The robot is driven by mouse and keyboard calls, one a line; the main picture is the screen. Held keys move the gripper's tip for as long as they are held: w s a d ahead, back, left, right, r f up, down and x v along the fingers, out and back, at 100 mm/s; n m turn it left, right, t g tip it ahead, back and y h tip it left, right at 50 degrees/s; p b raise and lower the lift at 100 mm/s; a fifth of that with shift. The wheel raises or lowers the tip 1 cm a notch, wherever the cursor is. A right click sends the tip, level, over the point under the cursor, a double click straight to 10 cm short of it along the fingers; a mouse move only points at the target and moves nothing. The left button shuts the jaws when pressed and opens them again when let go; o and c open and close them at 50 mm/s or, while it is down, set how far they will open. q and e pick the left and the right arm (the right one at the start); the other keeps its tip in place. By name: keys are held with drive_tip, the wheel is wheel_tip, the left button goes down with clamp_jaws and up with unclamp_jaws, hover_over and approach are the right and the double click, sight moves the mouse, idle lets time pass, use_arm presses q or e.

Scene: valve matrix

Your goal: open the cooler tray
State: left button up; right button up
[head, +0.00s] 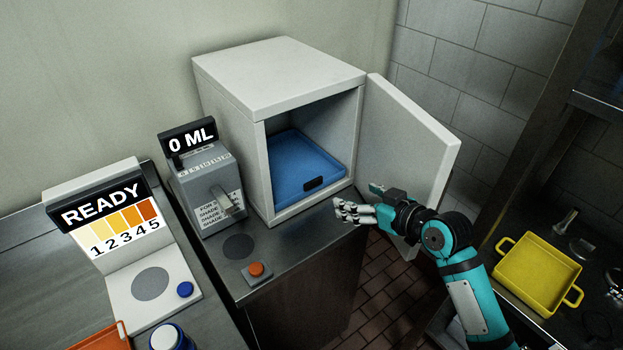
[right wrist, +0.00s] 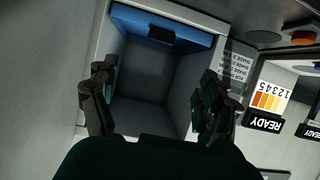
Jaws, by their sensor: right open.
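The white cooler (head: 282,80) stands on the metal counter with its door (head: 410,135) swung open to the right. Inside it, the blue tray (head: 300,160) lies at the bottom, with a dark handle (head: 315,183) on its front. My right gripper (head: 343,213) is open and empty in front of the cooler, beside the door and a little right of the tray. The right wrist view, turned upside down, shows its two fingers (right wrist: 155,92) apart, with the blue tray (right wrist: 190,30) and its dark handle (right wrist: 161,35) beyond them. My left gripper is not in view.
A grey dispenser (head: 203,190) reading 0 ML stands left of the cooler, with an orange button (head: 257,270) before it. A white READY panel (head: 110,225) is farther left. A yellow tray (head: 540,272) lies at right. A gap over tiled floor (head: 385,280) separates the counters.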

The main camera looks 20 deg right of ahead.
sight(314, 181)
drive_tip(key=p+x, duration=0.2)
drive_tip(key=x, duration=1.3)
drive_tip(key=shift+w+a+f, duration=0.1)
drive_tip(key=shift+f, duration=0.05)
drive_tip(key=shift+p+x, duration=0.3)
drive_tip(key=shift+x, duration=0.5)
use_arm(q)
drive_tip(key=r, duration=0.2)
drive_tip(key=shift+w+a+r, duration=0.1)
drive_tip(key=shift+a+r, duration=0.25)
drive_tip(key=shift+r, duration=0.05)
